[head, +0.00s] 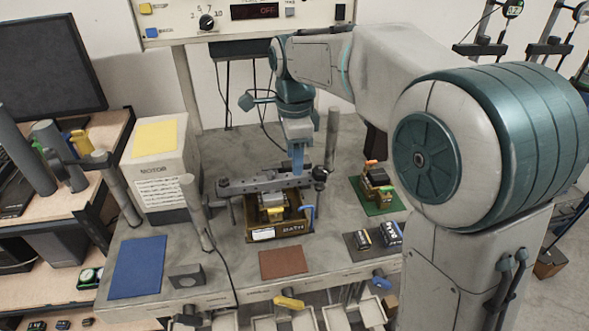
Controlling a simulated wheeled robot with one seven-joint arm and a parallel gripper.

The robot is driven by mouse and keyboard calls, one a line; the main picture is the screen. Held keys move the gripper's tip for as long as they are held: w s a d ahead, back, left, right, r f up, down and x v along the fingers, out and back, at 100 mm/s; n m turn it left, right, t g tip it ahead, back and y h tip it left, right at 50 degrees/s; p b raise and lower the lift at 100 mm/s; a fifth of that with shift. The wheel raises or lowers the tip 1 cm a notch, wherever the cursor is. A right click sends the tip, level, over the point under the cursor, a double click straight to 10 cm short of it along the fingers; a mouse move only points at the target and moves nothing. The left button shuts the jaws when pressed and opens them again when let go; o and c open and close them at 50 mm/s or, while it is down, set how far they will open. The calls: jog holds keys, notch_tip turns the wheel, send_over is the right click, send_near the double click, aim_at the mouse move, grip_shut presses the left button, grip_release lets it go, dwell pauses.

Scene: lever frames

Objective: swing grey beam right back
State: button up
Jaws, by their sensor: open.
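A grey beam (258,184) lies roughly level across the bench, above a dark box (280,228) labelled BATH. Its left end is near a grey post, and its right end has a dark knob (320,174). My gripper (298,172) points down with blue fingers just above or behind the right part of the beam. It is open. The fingertips are partly hidden, and I cannot tell whether they touch the beam.
Grey posts stand at the beam's left (196,210) and behind its right end (332,140). A white MOTOR box (160,165) stands back left. A green board with a block (375,188) and a dark mat with batteries (374,240) lie right. Blue (137,267) and brown (284,262) mats lie in front.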

aim_at(271, 182)
jog(key=shift+f, duration=2.15)
grip_shut()
jog(key=shift+w+a, duration=0.1)
